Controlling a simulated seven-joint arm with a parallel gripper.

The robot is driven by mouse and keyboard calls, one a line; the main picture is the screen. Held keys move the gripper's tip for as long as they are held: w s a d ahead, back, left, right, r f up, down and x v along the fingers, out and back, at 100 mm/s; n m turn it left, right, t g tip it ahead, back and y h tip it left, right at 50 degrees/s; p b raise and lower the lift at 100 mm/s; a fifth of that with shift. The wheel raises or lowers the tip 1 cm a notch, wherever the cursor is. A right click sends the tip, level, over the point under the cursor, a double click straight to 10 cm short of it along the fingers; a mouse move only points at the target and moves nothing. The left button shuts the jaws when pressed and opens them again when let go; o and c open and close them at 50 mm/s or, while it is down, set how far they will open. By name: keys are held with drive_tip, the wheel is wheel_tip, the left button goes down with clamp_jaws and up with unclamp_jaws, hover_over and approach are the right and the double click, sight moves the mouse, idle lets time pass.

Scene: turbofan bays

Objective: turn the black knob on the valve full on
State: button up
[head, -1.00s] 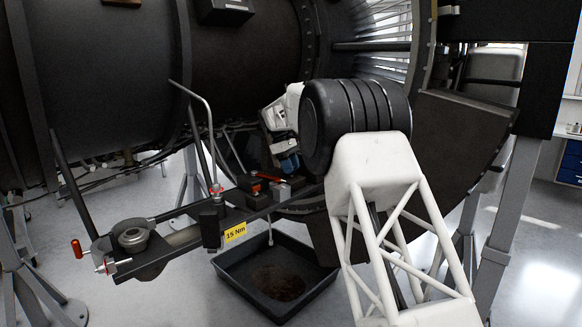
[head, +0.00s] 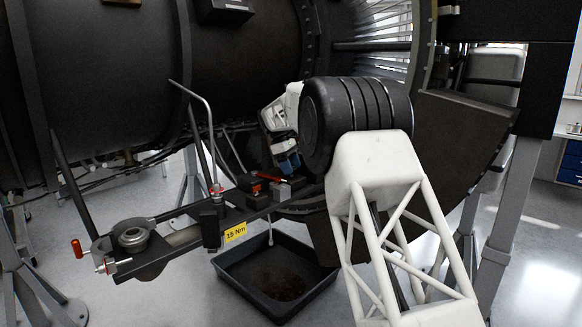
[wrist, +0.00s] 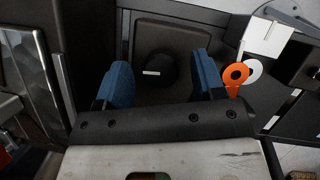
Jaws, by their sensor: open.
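The black knob (wrist: 155,71) shows in the wrist view as a dark round knob with a short white mark across it. It sits on a dark raised panel. My gripper (wrist: 164,82) is open, its two blue fingers apart on the left and right of the knob. I cannot tell how deep the fingertips reach, and no contact shows. In the head view my gripper (head: 287,160) is small beside the engine, partly behind my arm. The knob cannot be made out there.
A bench arm with a yellow 15 Nm label (head: 235,232) lies below my gripper. A black drip tray (head: 312,290) sits on the floor.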

drive_tip(key=v, duration=0.7)
drive_tip(key=shift+a+r, duration=0.15)
drive_tip(key=shift+r, duration=0.2)
drive_tip(key=shift+w, duration=0.1)
